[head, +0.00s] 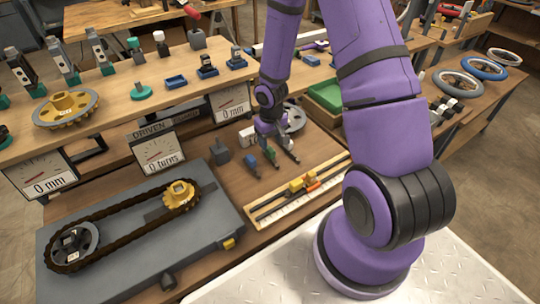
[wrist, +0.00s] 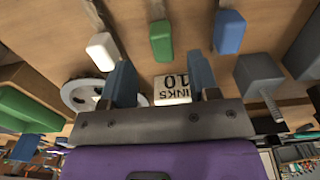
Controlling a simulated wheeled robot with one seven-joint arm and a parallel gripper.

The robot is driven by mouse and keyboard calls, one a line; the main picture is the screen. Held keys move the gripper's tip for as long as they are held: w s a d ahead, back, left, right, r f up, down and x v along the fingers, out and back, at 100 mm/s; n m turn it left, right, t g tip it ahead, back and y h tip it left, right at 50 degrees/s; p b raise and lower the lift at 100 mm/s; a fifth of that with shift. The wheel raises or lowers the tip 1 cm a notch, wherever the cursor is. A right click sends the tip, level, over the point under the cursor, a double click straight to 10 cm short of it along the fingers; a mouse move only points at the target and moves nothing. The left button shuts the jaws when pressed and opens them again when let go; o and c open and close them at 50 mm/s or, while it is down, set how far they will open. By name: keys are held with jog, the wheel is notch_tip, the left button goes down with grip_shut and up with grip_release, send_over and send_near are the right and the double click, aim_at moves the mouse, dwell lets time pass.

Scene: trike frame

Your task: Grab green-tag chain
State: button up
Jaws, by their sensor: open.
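The green tag (wrist: 160,40) lies on the wooden bench at the end of a dark strip, likely its chain, which runs out of the wrist view's top edge. A white tag (wrist: 101,52) lies to its left and a blue tag (wrist: 229,32) to its right. My gripper (wrist: 162,80) is open and empty, its two blue fingers apart; the green tag shows beyond the gap between them, not gripped. In the head view my gripper (head: 268,132) is over the bench, near the green tag (head: 271,155); the blue tag (head: 250,160) is at left.
A white "10 LINKS" block (wrist: 172,90) shows between my fingers. A grey block (wrist: 262,75) stands right of the blue tag, and a pale disc (wrist: 82,96) lies at left. A looped chain (head: 120,215) on sprockets lies at front left, with a yellow slider on a rail (head: 300,195) in front.

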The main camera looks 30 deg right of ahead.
aim_at(270, 149)
jog(key=shift+w+a+f, duration=0.1)
jog(key=shift+a+f, duration=0.05)
jog(key=shift+f, duration=2.4)
grip_shut()
